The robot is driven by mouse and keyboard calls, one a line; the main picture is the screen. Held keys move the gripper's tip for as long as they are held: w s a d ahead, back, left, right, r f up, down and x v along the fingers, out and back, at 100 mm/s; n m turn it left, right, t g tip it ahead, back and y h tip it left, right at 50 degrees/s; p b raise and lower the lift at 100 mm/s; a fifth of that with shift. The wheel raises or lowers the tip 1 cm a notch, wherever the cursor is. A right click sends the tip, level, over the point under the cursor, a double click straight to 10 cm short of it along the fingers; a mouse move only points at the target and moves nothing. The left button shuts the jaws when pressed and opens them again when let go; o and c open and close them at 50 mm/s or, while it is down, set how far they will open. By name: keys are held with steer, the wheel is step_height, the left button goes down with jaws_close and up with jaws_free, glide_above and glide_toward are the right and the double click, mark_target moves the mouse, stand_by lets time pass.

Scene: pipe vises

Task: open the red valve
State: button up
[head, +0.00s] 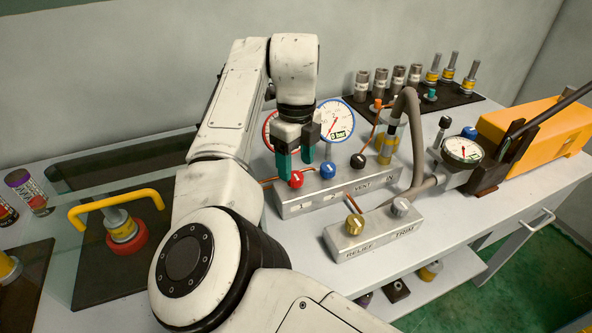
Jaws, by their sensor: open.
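The red valve (296,180) is a small red knob with a white mark. It sits at the left of the top of a grey valve block (318,200), beside a blue knob (328,170). My gripper (297,169) points down at the red valve with its two green fingers apart. One finger is at the valve's left and the other is behind it to the right. The fingertips are very near the knob; I cannot tell whether they touch it.
A black knob (358,161) is farther right on the block. A front block (372,231) carries a yellow knob (354,224) and a silver knob (401,206). Two dial gauges stand behind, the left partly hidden by my gripper. A grey hose (416,140) arches at right.

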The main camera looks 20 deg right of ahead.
mark_target(297, 176)
steer(key=shift+f, duration=1.6)
steer(key=c, duration=1)
steer(key=shift+c, duration=0.2)
